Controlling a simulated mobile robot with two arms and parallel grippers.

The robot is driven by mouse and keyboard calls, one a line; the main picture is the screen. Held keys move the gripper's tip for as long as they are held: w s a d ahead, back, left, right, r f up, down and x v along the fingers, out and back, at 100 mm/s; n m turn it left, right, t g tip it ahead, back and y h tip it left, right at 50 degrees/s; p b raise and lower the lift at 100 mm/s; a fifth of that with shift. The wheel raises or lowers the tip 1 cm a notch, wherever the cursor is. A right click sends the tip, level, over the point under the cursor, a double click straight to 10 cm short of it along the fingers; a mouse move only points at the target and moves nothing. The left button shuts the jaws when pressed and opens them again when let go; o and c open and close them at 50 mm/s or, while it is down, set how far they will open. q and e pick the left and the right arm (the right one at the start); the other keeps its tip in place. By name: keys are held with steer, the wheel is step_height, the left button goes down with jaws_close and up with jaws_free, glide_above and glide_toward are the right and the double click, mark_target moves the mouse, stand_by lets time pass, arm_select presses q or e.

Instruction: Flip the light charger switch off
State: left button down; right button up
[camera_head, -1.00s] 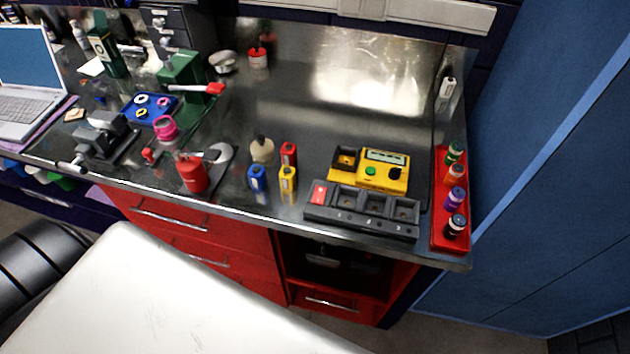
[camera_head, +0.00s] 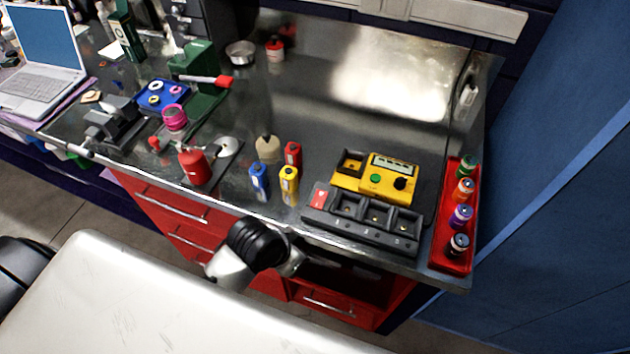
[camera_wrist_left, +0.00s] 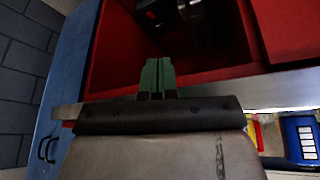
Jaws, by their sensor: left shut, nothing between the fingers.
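The light charger (camera_head: 360,219) is a dark grey block with empty bays along the bench's front edge. Its red switch (camera_head: 320,198) is at the block's left end; I cannot tell its on/off position. My left arm shows in the head view below the bench's front edge, left of the charger, with its fingers not clearly visible. In the left wrist view, my left gripper (camera_wrist_left: 158,74) has its green fingers together and empty, in front of the red cabinet's open compartment. The charger is not recognisable there. My right gripper is not in view.
A yellow tester (camera_head: 376,178) stands directly behind the charger. Blue (camera_head: 258,182) and yellow (camera_head: 289,186) batteries stand to its left. A red tray (camera_head: 452,255) of small cylinders lies to its right. The bench behind is mostly clear.

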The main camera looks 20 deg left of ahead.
arm_select(q)
steer(key=w+d+r+m, duration=0.1)
steer(key=r, duration=0.2)
steer(key=w+d+r+m+h, duration=0.1)
steer(key=d+r+m, duration=0.1)
steer(key=r, duration=0.1)
steer(key=w+d+r+m+h, duration=0.1)
steer(key=w+r+m, duration=0.1)
steer(key=r, duration=0.1)
steer(key=shift+d+r, duration=0.2)
steer(key=shift+d, duration=0.15)
steer(key=w+r+m, duration=0.1)
steer(key=m, duration=0.1)
steer(key=w+d+r+m+g, duration=0.1)
steer(key=r+m, duration=0.1)
steer(key=shift+w+r, duration=0.15)
steer(key=shift+w, duration=0.2)
step_height(320, 180, up, 4)
steer(key=w+a+f+m+g, duration=0.1)
steer(key=w+a+m, duration=0.1)
steer(key=m, duration=0.1)
step_height(320, 180, up, 7)
steer(key=m+g+y, duration=0.1)
steer(key=g, duration=0.1)
glide_above(324, 195)
steer(key=s+a, duration=0.1)
steer(key=a, duration=0.3)
steer(key=shift+d, duration=0.1)
steer(key=shift+f, duration=0.1)
